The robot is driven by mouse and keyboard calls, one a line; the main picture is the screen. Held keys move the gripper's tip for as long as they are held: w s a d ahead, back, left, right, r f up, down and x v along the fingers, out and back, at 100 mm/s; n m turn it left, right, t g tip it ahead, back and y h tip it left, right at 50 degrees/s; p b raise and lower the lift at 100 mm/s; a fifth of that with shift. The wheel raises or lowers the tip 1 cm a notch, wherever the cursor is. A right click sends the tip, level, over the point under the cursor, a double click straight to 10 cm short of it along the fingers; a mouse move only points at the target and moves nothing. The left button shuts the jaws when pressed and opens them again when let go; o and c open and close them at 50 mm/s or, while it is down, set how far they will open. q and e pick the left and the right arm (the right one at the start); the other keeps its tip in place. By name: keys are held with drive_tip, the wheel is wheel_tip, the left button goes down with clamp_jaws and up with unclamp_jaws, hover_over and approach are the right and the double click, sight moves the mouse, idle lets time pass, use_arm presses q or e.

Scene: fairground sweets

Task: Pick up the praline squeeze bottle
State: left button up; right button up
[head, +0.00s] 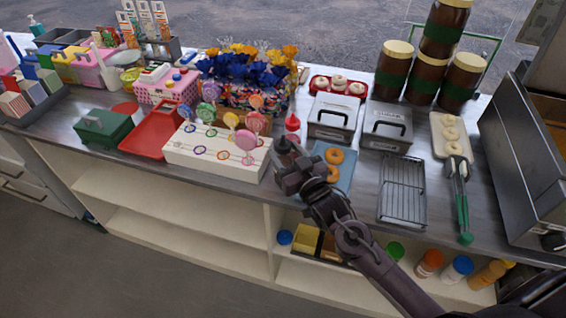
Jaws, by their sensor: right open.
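My right gripper (287,162) reaches in from the lower right over the front edge of the counter. It is open, with its fingers pointing away toward the back. A dark brown squeeze bottle (283,145), which seems to be the praline one, stands right at the fingertips, and the gripper hides its lower part. I cannot tell whether the fingers touch it. My left gripper is not in view.
A white lollipop stand (190,158) is close on the left. A blue board (345,158) with doughnuts lies on the right, with lidded metal bins (333,118) behind. A wire rack (402,200) lies farther right. Shelves with several jars are below the counter.

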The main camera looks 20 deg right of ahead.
sight(280, 140)
drive_tip(key=w, duration=0.2)
drive_tip(key=w+p, duration=0.1)
drive_tip(key=shift+w+a+r, duration=0.15)
drive_tip(key=shift+w+a, duration=0.1)
drive_tip(key=shift+w, duration=0.25)
drive_tip(key=c, duration=0.4)
drive_tip(key=shift+c, duration=0.2)
wheel_tip(280, 140, up, 20)
drive_tip(key=shift+b, duration=1.05)
drive_tip(key=shift+c, duration=0.2)
